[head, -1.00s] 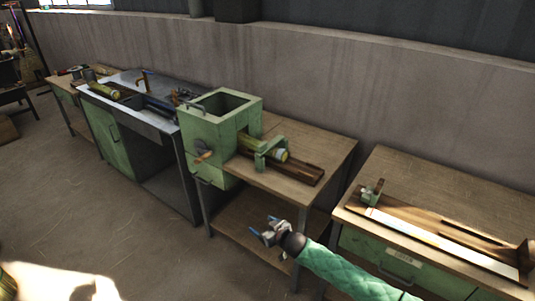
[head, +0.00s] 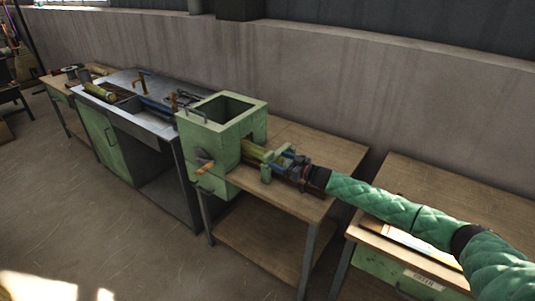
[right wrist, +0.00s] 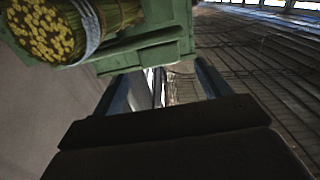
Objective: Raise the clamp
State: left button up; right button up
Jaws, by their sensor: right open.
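The green clamp (head: 266,171) sits on the wooden table beside the green box machine, around the straw bundle (head: 253,152). In the right wrist view the clamp (right wrist: 150,42) lies just beyond my fingers, with the bound end of the straw bundle (right wrist: 58,25) above left. My right gripper (head: 288,161) is at the clamp's right side and partly hides it; in the right wrist view its two fingers (right wrist: 165,82) are apart, with the clamp's lower green edge near their tips. I cannot tell whether they touch it. My left gripper is not in view.
The green box machine (head: 215,127) with an orange-handled crank stands left of the clamp. A metal workbench (head: 150,122) is further left. Another wooden table (head: 440,190) is at right, under my arm. A concrete wall (head: 330,95) runs behind.

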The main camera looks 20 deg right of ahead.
aim_at(271, 156)
jog(key=p+x, duration=0.1)
jog(key=x, duration=0.4)
jog(key=shift+w+a+r+p, duration=0.1)
jog(key=shift+w+a+p, duration=0.15)
jog(key=shift+w+p, duration=0.2)
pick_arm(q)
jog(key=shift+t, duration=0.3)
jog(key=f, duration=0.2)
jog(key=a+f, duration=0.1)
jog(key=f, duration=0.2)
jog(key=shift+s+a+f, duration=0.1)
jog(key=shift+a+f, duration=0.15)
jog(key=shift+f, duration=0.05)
pick_arm(e)
jog(key=shift+w+a, duration=0.15)
